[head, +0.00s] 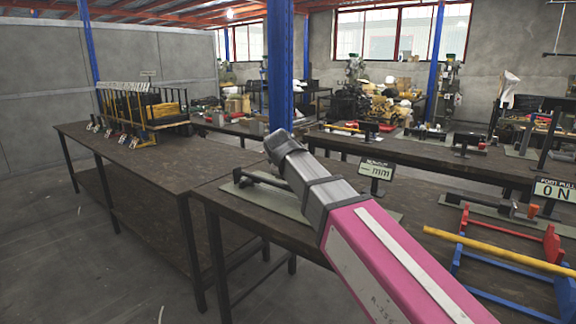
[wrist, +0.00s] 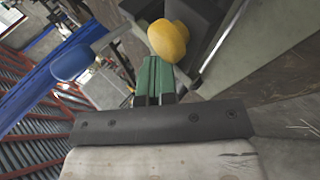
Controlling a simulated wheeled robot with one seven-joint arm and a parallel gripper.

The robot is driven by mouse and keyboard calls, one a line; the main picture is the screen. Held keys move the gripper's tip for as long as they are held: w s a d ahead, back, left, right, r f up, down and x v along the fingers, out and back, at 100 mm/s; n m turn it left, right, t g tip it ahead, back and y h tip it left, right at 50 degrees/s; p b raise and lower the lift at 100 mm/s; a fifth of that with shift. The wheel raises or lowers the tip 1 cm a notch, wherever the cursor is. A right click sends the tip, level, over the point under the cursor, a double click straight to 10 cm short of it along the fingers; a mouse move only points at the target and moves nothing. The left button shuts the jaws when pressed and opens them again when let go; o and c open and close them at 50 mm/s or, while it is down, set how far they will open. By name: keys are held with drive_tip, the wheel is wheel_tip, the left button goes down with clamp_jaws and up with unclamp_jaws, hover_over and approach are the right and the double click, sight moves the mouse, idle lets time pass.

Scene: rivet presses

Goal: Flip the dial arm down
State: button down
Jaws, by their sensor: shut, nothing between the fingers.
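In the wrist view, the green fingers of my gripper (wrist: 154,76) are together and empty. Their tips are beside a rounded yellow knob (wrist: 168,40), close to it; whether they touch I cannot tell. A blue rounded paddle (wrist: 72,62) shows to the left of the fingers, beside a light grey bar. I cannot tell for sure which of these is the dial arm. In the head view, my arm reaches over a bench device on a pale green plate (head: 292,208). A dark bar (head: 258,179) of it shows, and the rest, with my fingertips, is hidden.
A small sign ending in "mm" (head: 376,170) stands right of my arm. A yellow bar on red and blue supports (head: 480,246) lies at the right. A blue pillar (head: 280,75) rises behind. The left bench (head: 150,170) is mostly clear, with a yellow rack at its far end.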

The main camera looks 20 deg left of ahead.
drive_tip(key=shift+s+f+t, duration=0.15)
drive_tip(key=shift+f+t, duration=0.1)
drive_tip(key=shift+t, duration=0.05)
drive_tip(key=shift+s+f, duration=0.15)
drive_tip(key=shift+f, duration=0.2)
drive_tip(key=shift+s+f, duration=0.1)
drive_tip(key=shift+f, duration=0.1)
drive_tip(key=shift+a+r, duration=0.1)
drive_tip(key=shift+r, duration=0.35)
drive_tip(key=r, duration=0.3)
drive_tip(key=shift+w+a, duration=0.1)
drive_tip(key=shift+w, duration=0.15)
drive_tip(key=v, duration=1)
drive_tip(key=shift+s, duration=0.35)
